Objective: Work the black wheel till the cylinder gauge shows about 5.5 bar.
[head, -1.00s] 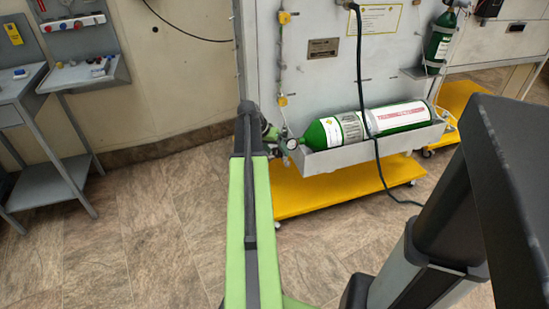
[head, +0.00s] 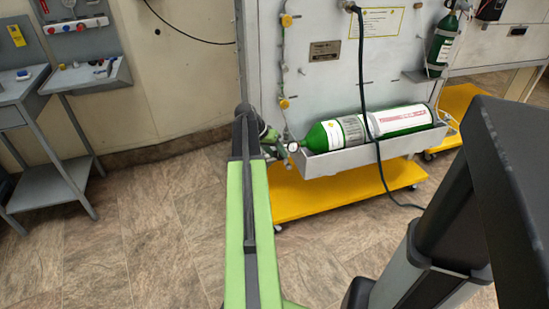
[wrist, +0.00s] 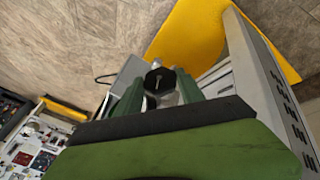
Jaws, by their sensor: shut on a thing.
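A green oxygen cylinder (head: 352,130) lies in a grey tray on the trainer's panel. A small round white gauge (head: 293,147) sits at its left, valve end; it is too small to read. The black wheel (wrist: 161,80) shows in the wrist view between my green fingers. My gripper (wrist: 158,88) is shut on the wheel, one finger on each side. In the head view my gripper (head: 269,137) is at the valve end, just left of the gauge, partly hidden by my arm. The wheel cannot be made out there.
A yellow wheeled base (head: 340,190) lies under the panel. A black hose (head: 361,80) hangs in front of the cylinder. A smaller green cylinder (head: 440,45) stands at the upper right. A grey workbench (head: 85,75) is at the left, with open floor between.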

